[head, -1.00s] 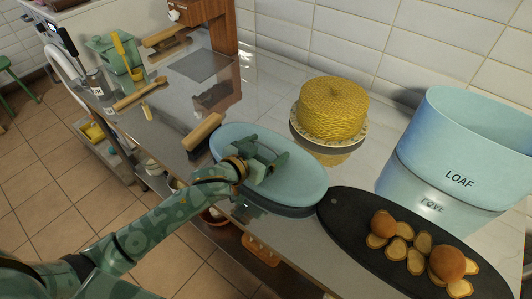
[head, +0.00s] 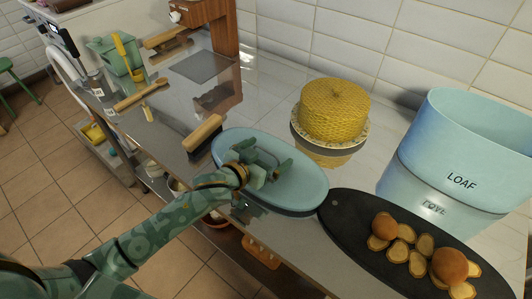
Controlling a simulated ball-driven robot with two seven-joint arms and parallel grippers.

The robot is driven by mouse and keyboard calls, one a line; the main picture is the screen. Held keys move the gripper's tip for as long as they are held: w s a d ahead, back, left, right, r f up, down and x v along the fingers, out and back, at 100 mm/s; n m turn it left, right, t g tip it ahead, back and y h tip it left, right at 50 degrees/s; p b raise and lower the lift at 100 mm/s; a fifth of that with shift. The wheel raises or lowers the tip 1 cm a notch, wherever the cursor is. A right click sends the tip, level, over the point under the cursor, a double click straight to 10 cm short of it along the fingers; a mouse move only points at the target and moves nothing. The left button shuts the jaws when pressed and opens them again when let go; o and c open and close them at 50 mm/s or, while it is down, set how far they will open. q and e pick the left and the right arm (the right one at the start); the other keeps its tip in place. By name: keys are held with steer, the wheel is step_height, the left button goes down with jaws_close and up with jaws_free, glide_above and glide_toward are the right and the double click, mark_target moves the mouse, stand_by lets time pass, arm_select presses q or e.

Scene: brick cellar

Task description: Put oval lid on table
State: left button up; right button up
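The oval lid (head: 300,190) is pale blue and lies flat on the shiny table (head: 262,105), between the wooden-handled tool and the dark board. My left gripper (head: 275,165) is over the middle of the lid. Its green fingers are spread apart and hide the lid's centre, so I cannot tell whether they touch it. The pale blue oval bin marked LOAF (head: 455,155) stands at the right with its top open. My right gripper is not in view.
A yellow honeycomb-patterned dome (head: 335,108) sits on a round stand behind the lid. A dark oval board (head: 345,210) with several bread rolls and slices is at the lid's right. A wooden-handled tool (head: 203,132) lies close on its left. The table's front edge is near.

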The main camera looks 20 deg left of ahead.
arm_select(q)
steer(key=shift+s+f, duration=0.15)
steer(key=shift+f, duration=0.2)
steer(key=shift+r, duration=0.2)
steer(key=r+p+v, duration=0.1)
steer(key=p+v, duration=0.2)
steer(key=v, duration=0.9)
